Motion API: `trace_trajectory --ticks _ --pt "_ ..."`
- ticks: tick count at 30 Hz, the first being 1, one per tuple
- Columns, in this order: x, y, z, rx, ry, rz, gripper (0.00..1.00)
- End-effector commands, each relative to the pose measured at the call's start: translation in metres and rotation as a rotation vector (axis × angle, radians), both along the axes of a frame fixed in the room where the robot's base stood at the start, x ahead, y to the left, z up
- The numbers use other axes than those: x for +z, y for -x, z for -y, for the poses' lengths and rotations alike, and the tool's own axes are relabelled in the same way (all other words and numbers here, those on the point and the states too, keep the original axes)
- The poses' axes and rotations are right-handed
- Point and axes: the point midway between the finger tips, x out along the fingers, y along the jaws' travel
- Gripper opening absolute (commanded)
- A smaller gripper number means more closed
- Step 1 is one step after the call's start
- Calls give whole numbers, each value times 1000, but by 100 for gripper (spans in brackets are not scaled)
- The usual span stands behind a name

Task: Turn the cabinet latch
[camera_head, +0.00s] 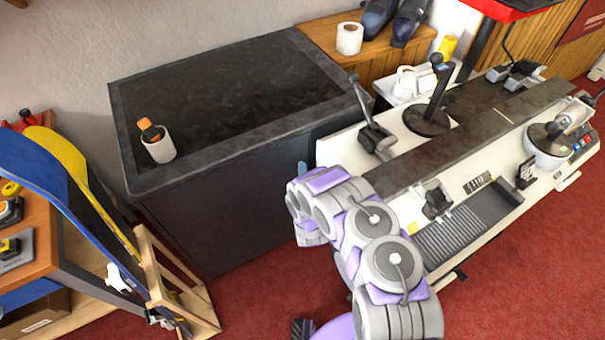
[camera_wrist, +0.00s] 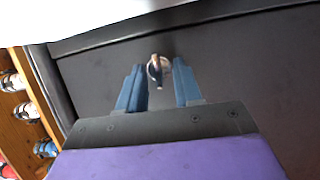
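The dark grey cabinet (camera_head: 225,215) stands against the wall in the head view. Its front also fills much of the wrist view (camera_wrist: 250,65). The latch (camera_wrist: 156,68) is a small metal ring with a brownish piece on the cabinet front. My gripper (camera_wrist: 158,64) has its two blue fingers apart, one on each side of the latch. I cannot tell whether either finger touches it. In the head view only a blue bit of my gripper (camera_head: 302,168) shows at the cabinet front; my arm hides the latch there.
A white cup (camera_head: 160,150) with an orange-topped item sits on the cabinet top. Red carpet is open in front of the cabinet.

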Motion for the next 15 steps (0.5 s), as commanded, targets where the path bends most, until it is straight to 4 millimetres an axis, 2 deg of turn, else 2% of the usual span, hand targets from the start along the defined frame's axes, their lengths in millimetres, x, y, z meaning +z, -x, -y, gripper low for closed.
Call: trace_trajectory --ticks 8,15 --pt "1 -1 2 0 -3 0 33" --pt "1 -1 2 0 -3 0 10"
